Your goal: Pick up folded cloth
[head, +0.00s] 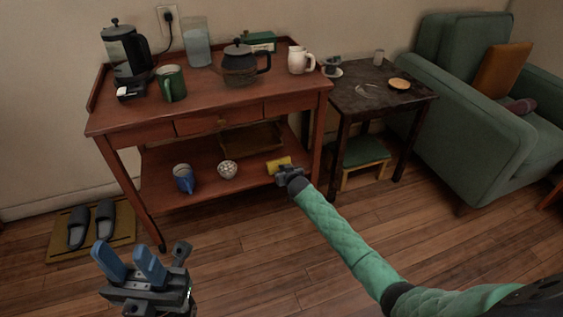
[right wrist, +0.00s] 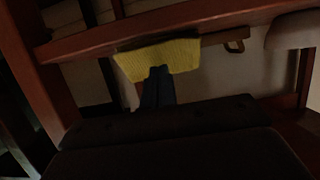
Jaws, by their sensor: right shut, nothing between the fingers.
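The folded cloth (head: 279,163) is yellow and lies on the lower shelf of the red-brown wooden cart, near its right front leg. In the right wrist view the cloth (right wrist: 185,58) shows a knitted-looking surface directly beyond my fingertips. My right gripper (head: 283,176) is at the front of the lower shelf, just in front of the cloth. Its dark fingers (right wrist: 159,72) are shut with nothing between them and overlap the cloth's edge in view; I cannot tell whether they touch it. My left gripper (head: 122,247) is open and empty, above the floor at the lower left.
The cart's top and legs frame the shelf. A dark side table (head: 350,102) and stool (head: 364,151) stand at right.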

